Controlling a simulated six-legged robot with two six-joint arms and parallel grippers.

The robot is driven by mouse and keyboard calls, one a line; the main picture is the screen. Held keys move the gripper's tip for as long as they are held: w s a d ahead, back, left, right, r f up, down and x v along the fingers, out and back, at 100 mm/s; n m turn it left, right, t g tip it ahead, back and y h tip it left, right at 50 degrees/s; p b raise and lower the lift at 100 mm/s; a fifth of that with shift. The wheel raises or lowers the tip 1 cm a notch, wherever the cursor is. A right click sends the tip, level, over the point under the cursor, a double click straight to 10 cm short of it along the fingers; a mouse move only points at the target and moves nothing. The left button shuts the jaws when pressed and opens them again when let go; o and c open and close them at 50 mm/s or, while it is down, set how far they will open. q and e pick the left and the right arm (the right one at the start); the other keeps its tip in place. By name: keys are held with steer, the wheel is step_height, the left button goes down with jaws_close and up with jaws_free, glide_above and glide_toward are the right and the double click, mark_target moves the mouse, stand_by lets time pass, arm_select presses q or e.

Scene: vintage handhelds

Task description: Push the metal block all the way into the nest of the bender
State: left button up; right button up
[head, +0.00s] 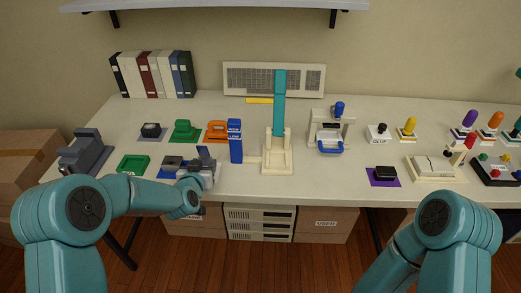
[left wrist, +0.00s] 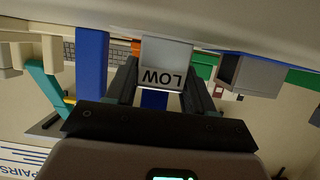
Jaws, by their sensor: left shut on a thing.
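My left gripper (head: 204,160) is low over the front left of the table. In the left wrist view, which is upside down, its two dark fingers (left wrist: 163,90) are shut on a pale grey metal block (left wrist: 165,50) marked LOW. In the head view my gripper largely hides this block. Close by is a grey piece (head: 172,162), also seen beside the fingers in the left wrist view (left wrist: 250,76). I cannot tell for sure which fixture is the bender or how far the block sits in a nest. My right gripper is out of view.
A blue upright box (head: 235,142) stands just right of my left gripper, beside a cream stand with a teal lever (head: 279,100). A green tray (head: 133,164) and a dark grey device (head: 86,152) are to the left. Small fixtures stand behind.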

mark_target(199, 147)
arm_select(q)
steer(key=shift+r+p, duration=0.35)
steer(key=shift+r, duration=0.65)
steer(key=shift+r+p, duration=1.5)
steer(key=shift+r, duration=1.4)
